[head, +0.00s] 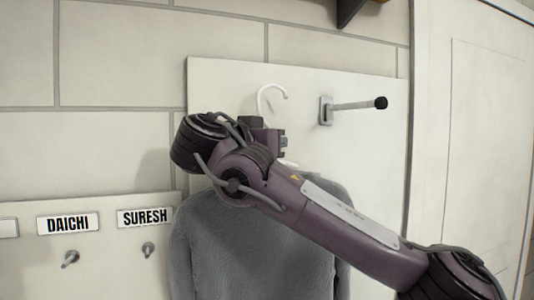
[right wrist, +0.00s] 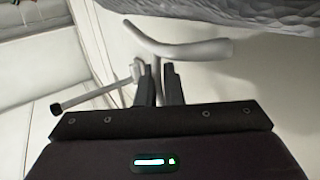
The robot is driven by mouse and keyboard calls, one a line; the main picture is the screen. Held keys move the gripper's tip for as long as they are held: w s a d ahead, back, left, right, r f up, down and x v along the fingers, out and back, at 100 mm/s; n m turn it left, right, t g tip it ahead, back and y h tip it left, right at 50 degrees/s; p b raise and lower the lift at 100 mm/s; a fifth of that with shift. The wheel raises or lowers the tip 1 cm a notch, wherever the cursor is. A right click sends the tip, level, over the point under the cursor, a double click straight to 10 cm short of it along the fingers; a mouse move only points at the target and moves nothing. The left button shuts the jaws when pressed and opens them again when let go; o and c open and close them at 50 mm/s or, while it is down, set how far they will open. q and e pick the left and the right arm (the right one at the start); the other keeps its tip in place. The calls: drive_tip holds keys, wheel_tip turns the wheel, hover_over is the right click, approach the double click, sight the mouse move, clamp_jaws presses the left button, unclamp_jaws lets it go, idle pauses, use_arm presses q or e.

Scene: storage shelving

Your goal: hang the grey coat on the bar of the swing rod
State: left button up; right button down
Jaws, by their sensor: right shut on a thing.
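The grey coat (head: 235,250) hangs on a white hanger, and its upper part is partly covered by my right arm. The hanger's hook (head: 272,92) stands up above my right gripper, open to the right, apart from the bar. The swing rod (head: 352,105) juts from a white board to the right of the hook and ends in a black tip. In the right wrist view my right gripper (right wrist: 159,78) is shut on the hanger (right wrist: 180,48) at its neck. The coat (right wrist: 240,14) and the rod (right wrist: 98,95) also show there. My left gripper is out of view.
The white back board (head: 225,85) is behind the hook and rod. A lower board at the left carries small pegs (head: 148,249) and name plates reading DAICHI (head: 68,223) and SURESH (head: 145,216). A pale door (head: 480,130) stands at the right. A dark bracket (head: 348,10) is above.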

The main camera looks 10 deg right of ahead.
drive_tip(key=shift+w+d+r+p, duration=0.1)
drive_tip(key=shift+w+d+p, duration=0.1)
drive_tip(key=shift+d, duration=1.25)
drive_tip(key=shift+w+d+p, duration=0.15)
drive_tip(key=shift+w+d, duration=0.05)
drive_tip(key=shift+d, duration=1.2)
drive_tip(key=shift+w+d+p, duration=0.2)
drive_tip(key=shift+d+p, duration=0.15)
drive_tip(key=shift+d, duration=1.15)
drive_tip(key=shift+w+d+p, duration=0.2)
drive_tip(key=shift+d+p, duration=0.15)
drive_tip(key=shift+d, duration=1.15)
drive_tip(key=d, duration=0.3)
drive_tip(key=d+f, duration=0.1)
drive_tip(key=shift+w+d+f+p, duration=0.1)
drive_tip(key=shift+w+d+p, duration=0.05)
drive_tip(key=shift+w+p, duration=0.15)
drive_tip(key=shift+f+b, duration=0.5)
drive_tip(key=shift+b, duration=0.1)
